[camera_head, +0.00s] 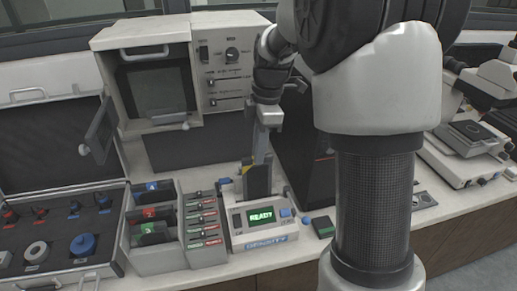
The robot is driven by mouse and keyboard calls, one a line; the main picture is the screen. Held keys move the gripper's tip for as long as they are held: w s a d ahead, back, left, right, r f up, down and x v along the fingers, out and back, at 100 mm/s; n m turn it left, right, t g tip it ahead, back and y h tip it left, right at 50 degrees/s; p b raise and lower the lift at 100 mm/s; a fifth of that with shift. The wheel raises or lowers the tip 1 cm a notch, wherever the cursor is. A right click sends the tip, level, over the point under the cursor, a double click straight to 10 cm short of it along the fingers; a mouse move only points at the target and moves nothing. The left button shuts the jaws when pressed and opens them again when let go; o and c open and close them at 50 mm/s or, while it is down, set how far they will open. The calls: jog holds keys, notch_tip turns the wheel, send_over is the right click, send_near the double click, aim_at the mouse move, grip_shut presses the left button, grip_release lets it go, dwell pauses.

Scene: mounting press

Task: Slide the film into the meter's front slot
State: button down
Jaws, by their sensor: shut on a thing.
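The meter (274,241) stands on the counter, with a green screen reading READY and a blue label on its front. My gripper (262,152) points down above the back of the meter and is shut on the film (258,182). The film appears as a dark upright piece just behind the screen. A small yellow mark shows at its left side. I cannot tell whether its lower edge touches the meter or is inside a slot. The slot itself cannot be made out.
Left of the meter are a rack of red and green labelled strips (203,222) and a grey bin with lettered dividers (152,215). An open case (60,225) lies further left. A cream machine with an open door (160,75) stands behind. My arm blocks the right-hand middle.

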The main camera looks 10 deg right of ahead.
jog(key=shift+f, duration=0.2)
jog(key=shift+f+b, duration=1.2)
jog(key=shift+f, duration=0.45)
jog(key=c, duration=1.7)
grip_release()
jog(key=shift+r, duration=0.1)
jog(key=r, duration=0.5)
jog(key=d+r+p, duration=0.1)
jog(key=r, duration=0.5)
jog(key=d+r, duration=0.1)
jog(key=r, duration=0.5)
jog(key=shift+r+p, duration=0.1)
jog(key=shift+p, duration=0.25)
